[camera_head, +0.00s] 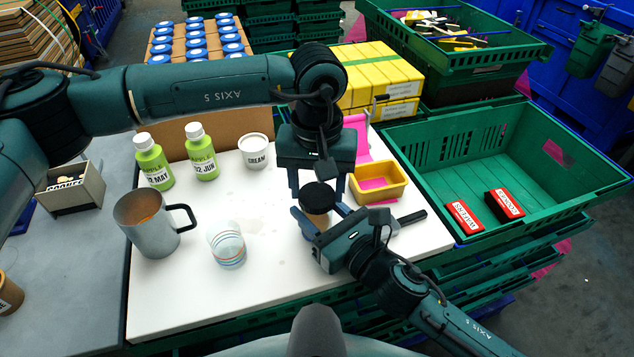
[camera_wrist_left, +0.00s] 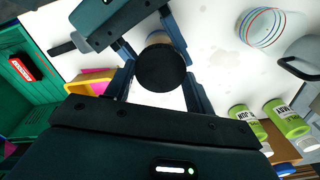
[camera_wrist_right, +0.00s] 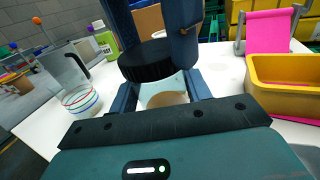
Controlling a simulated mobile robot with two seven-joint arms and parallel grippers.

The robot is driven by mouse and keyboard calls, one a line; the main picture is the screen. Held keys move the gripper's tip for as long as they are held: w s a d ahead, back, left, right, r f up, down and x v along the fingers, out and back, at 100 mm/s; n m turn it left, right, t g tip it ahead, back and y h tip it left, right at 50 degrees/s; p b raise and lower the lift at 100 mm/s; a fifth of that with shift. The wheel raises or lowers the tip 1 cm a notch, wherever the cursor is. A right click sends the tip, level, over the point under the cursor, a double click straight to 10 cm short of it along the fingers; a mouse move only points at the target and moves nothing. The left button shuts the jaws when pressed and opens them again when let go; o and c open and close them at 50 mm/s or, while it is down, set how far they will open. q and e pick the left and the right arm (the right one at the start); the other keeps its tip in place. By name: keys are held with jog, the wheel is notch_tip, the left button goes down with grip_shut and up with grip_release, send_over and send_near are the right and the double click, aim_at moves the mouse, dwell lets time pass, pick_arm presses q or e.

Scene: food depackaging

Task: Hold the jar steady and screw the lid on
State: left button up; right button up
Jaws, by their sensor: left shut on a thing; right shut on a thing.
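The black ribbed lid (camera_head: 318,195) is between the fingers of my left gripper (camera_head: 317,186), which comes down from above and is shut on it. The clear jar (camera_wrist_right: 163,96) with tan contents stands below the lid. My right gripper (camera_wrist_right: 162,92) is shut around the jar from the side. In the right wrist view the lid (camera_wrist_right: 147,60) sits at the jar's mouth and looks slightly tilted. I cannot tell whether its thread is engaged. The left wrist view shows the lid (camera_wrist_left: 160,69) covering the mouth, with part of the jar (camera_wrist_left: 158,38) beyond it.
A grey mug (camera_head: 146,228), a striped glass (camera_head: 227,247), green bottles (camera_head: 201,155) and a cream tub (camera_head: 254,152) stand left on the white board (camera_head: 180,300). A yellow tray (camera_head: 378,182) and a dark-handled tool (camera_head: 411,217) lie close right. A green crate (camera_head: 450,165) stands further right.

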pick_arm(q)
jog(key=shift+f, duration=0.55)
jog(key=m, duration=0.5)
jog(key=shift+d, duration=0.1)
jog(key=m, duration=0.5)
jog(key=o, duration=0.9)
jog(key=shift+o, duration=0.2)
